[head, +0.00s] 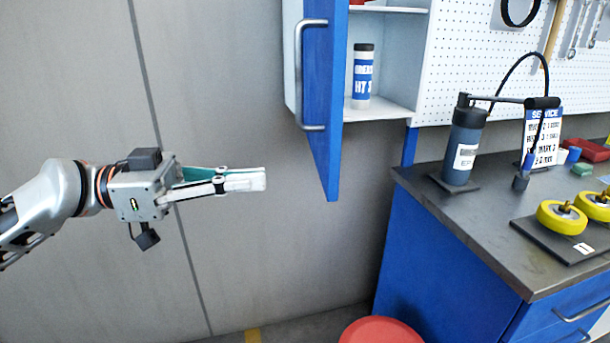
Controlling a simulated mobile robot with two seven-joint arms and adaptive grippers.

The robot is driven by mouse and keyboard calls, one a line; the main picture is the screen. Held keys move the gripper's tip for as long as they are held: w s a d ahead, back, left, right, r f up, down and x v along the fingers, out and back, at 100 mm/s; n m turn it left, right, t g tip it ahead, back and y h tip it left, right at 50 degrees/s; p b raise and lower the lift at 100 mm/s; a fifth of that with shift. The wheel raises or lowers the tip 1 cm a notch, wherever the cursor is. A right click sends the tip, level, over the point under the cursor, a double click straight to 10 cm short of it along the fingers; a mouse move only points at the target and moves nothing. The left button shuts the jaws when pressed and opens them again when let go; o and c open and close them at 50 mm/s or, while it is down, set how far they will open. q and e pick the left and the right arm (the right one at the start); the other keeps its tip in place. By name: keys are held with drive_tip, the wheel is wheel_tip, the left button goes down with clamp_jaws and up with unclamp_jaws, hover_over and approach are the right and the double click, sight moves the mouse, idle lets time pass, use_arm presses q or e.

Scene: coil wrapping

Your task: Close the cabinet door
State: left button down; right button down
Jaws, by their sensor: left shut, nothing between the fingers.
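The cabinet (385,104) hangs on the wall at upper centre, white inside. Its blue door (334,100) stands open, swung out towards me and seen nearly edge-on. A grey bar handle (299,75) is on the door's left face. My left gripper (262,179) comes in from the left, shut and empty. In the picture it is left of the door's lower end, with a gap between them. My right gripper is not in view.
A white bottle with a blue label (361,85) stands on the cabinet shelf. Below right is a workbench (415,185) with a dark pump bottle (463,150) and yellow wheels (561,217). A red round object (381,331) is at the bottom. The left wall area is clear.

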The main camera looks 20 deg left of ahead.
sight(327, 176)
use_arm(q)
drive_tip(key=p+x, duration=0.1)
drive_tip(key=x, duration=0.2)
drive_tip(key=p+x, duration=0.2)
drive_tip(key=x, duration=0.2)
drive_tip(key=shift+r, duration=0.25)
drive_tip(key=shift+w+d+f+p, duration=0.1)
drive_tip(key=shift+w+d+p, duration=0.1)
drive_tip(key=shift+d+p, duration=0.2)
drive_tip(key=shift+d+f, duration=0.1)
drive_tip(key=shift+d, duration=0.05)
drive_tip(key=shift+w, duration=0.1)
